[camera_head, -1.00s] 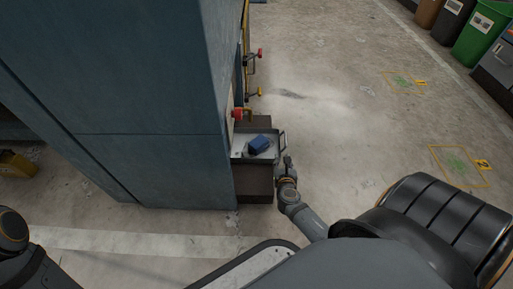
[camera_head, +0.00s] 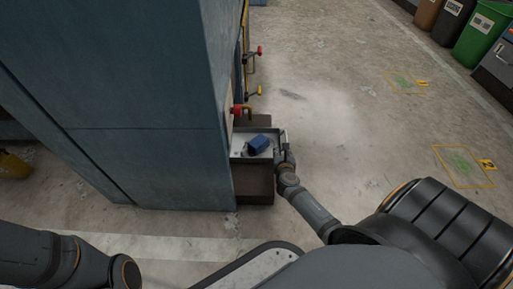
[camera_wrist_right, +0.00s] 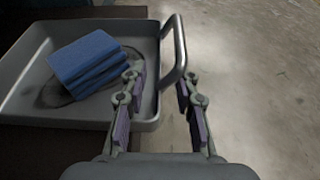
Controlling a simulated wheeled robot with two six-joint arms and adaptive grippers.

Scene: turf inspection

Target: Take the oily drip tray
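The grey drip tray (camera_head: 238,145) sits on a dark brown ledge beside the blue cabinet. It shows large in the right wrist view (camera_wrist_right: 22,85), with a dark oily patch (camera_wrist_right: 60,94) on its floor and a folded blue cloth (camera_wrist_right: 84,60) lying in it. A grey loop handle (camera_wrist_right: 181,52) stands out from the tray's right side. My right gripper (camera_wrist_right: 162,82) is open, with its fingers on either side of the handle's near end; I cannot tell whether they touch it. It also shows at the tray in the head view (camera_head: 284,157). My left arm shows at lower left; its gripper is out of view.
The tall blue cabinet (camera_head: 165,110) blocks the left side. Red and yellow valve handles (camera_head: 238,110) stick out just behind the tray. The brown ledge (camera_head: 253,184) is under the tray. Concrete floor to the right is open; bins (camera_head: 482,35) stand far right.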

